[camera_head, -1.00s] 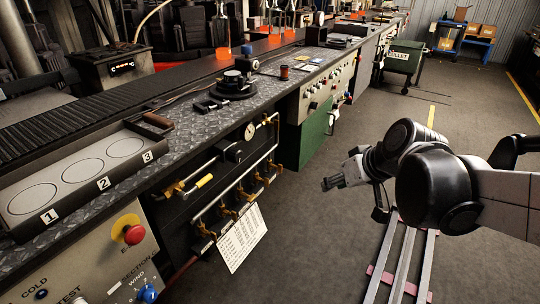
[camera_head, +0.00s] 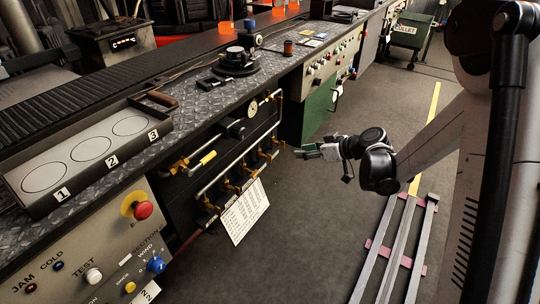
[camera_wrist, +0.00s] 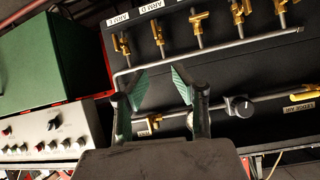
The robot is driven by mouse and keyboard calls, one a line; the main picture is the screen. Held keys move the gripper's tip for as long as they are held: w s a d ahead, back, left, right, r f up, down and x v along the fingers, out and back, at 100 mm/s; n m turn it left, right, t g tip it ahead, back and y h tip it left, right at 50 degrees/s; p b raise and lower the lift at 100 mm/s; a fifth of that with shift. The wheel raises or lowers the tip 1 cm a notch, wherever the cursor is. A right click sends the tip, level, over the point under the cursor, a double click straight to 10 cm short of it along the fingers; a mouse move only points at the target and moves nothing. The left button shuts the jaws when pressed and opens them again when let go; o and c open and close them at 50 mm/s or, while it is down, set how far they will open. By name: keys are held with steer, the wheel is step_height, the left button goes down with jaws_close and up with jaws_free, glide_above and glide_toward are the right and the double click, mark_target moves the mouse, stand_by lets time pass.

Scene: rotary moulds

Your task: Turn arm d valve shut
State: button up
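A row of brass valves is mounted on the black panel (camera_head: 190,197) under the bench. In the wrist view, the label ARM D (camera_wrist: 151,7) is at the top, near the second brass valve (camera_wrist: 158,38) from the left. The first valve from the left (camera_wrist: 122,44) is by the label ARM E (camera_wrist: 115,20). In the head view, the valve row's far end (camera_head: 274,143) is near the green cabinet. My gripper (camera_head: 302,152) is right of the panel, apart from the valves. In the wrist view, its two fingers (camera_wrist: 160,80) are spread and empty.
The green cabinet (camera_head: 305,118) stands past the panel's far end. A grey pipe (camera_wrist: 215,50) runs along the valve row, and a black knob (camera_wrist: 241,106) sits on another pipe. A white text sheet (camera_head: 243,213) hangs below the valves. The floor (camera_head: 295,250) beside the panel is clear.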

steer(key=n+y, duration=0.2)
glide_toward(270, 158)
steer(key=b+x, duration=0.3)
steer(key=x, duration=0.7)
steer(key=shift+w+a+f, duration=0.1)
steer(key=shift+w+f, duration=0.1)
steer(key=shift+w, duration=0.05)
jaws_close()
